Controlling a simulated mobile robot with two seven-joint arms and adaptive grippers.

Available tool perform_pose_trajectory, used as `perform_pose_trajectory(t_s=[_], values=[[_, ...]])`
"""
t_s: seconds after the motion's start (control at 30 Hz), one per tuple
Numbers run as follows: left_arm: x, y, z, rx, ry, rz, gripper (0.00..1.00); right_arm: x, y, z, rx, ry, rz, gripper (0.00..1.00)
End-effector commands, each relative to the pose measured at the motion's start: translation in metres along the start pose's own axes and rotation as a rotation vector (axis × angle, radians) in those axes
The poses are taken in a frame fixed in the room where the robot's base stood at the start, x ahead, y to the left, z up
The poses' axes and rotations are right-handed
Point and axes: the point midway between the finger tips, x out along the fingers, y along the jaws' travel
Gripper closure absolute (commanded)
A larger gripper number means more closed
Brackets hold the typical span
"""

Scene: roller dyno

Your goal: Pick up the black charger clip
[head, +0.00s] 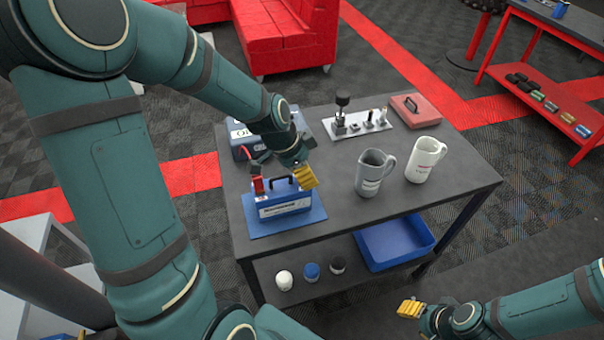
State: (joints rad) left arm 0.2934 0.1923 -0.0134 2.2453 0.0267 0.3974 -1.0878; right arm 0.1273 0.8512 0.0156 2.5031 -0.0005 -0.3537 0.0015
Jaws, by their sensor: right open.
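I cannot make out the black charger clip; my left gripper may hide it. The blue charger (286,203) with a dark handle stands on a blue mat (257,228) at the table's left front. A red clip (258,185) shows at its left side. My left gripper (304,177) points down at the charger's upper right, its yellow fingertips close to the handle. I cannot tell whether it is open, touching or holding anything. My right gripper (410,308) is open at the lower right, in front of the table and away from the charger.
A grey mug (371,175) and a white mug (421,160) stand right of the charger. Behind are a blue box (240,150), a metal tool plate (358,126) and a red case (416,112). The lower shelf holds a blue bin (395,243) and small jars (311,271).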

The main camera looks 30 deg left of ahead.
Motion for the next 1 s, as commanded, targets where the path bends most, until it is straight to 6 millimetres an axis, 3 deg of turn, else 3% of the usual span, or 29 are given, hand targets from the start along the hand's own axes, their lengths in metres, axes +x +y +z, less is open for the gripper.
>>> perform_pose_trajectory(t_s=[0.27,0.43,0.87,1.0], values=[[0.002,0.0,0.0,0.0,0.001,-0.001,0.39,0.0,0.0,0.0,0.0,0.001,0.0,0.53],[0.002,0.0,0.0,0.0,0.001,-0.001,0.99,0.0,0.0,0.0,0.0,0.001,0.0,0.53],[0.001,0.0,-0.001,0.0,0.0,0.0,1.0,0.0,0.0,0.0,0.0,0.0,0.0,0.53],[-0.011,-0.001,-0.006,0.002,0.003,-0.003,1.0,-0.004,-0.002,0.0,0.0,-0.001,0.0,0.53]])
